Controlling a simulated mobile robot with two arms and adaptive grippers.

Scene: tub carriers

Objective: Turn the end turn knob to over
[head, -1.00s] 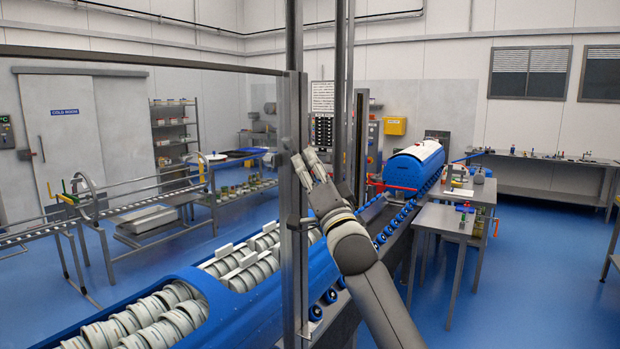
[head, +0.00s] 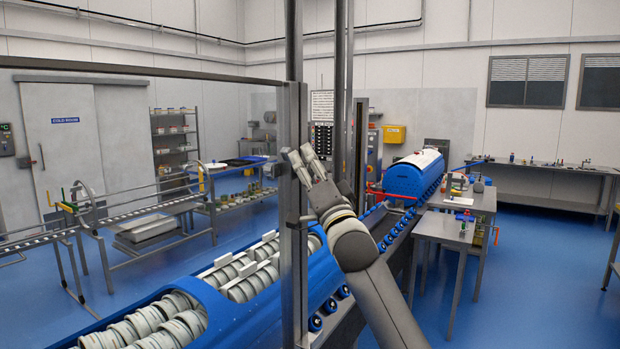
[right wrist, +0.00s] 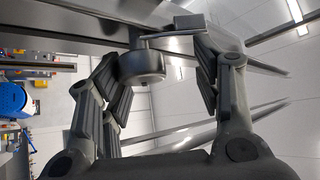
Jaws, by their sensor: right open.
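My right gripper (head: 304,158) is raised beside the steel post (head: 293,190), its fingers pointing up and left in the head view. In the right wrist view the right gripper (right wrist: 155,72) is open, with its fingers spread wide. A dark, round, knob-like part (right wrist: 142,66) shows between the fingers, closer to the left one; I cannot tell if it touches. It sits by a thin bent rod and a grey block (right wrist: 190,22). I cannot read any marking on it or its setting, and in the head view I cannot make it out. My left gripper is not in view.
A blue rounded machine (head: 408,178) stands further back on the conveyor. Steel tables (head: 445,225) stand to the right. Blue floor (head: 535,285) is clear at right.

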